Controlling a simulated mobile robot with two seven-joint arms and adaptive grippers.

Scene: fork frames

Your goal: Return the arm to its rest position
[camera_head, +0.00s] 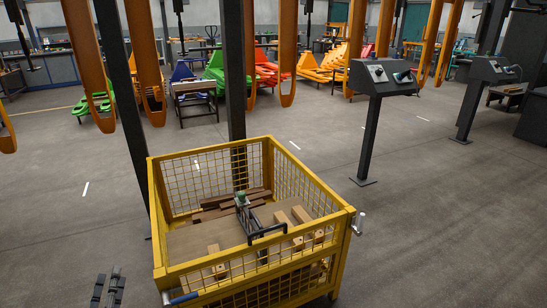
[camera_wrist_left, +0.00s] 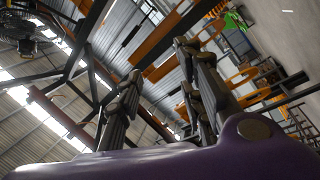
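My left gripper (camera_head: 108,287) shows at the bottom left of the head view, pointing up, left of the yellow crate and apart from it. In the left wrist view its two dark fingers (camera_wrist_left: 161,100) stand well apart with nothing between them. Behind them are the roof beams and a fan, so the wrist camera looks upward. My right gripper is in neither view.
A yellow mesh crate (camera_head: 158,217) stands close in front, holding wooden blocks (camera_head: 300,214) and a dark metal tool with a black handle. Orange fork frames (camera_head: 146,55) hang beyond it. A grey control stand (camera_head: 369,140) is to the right.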

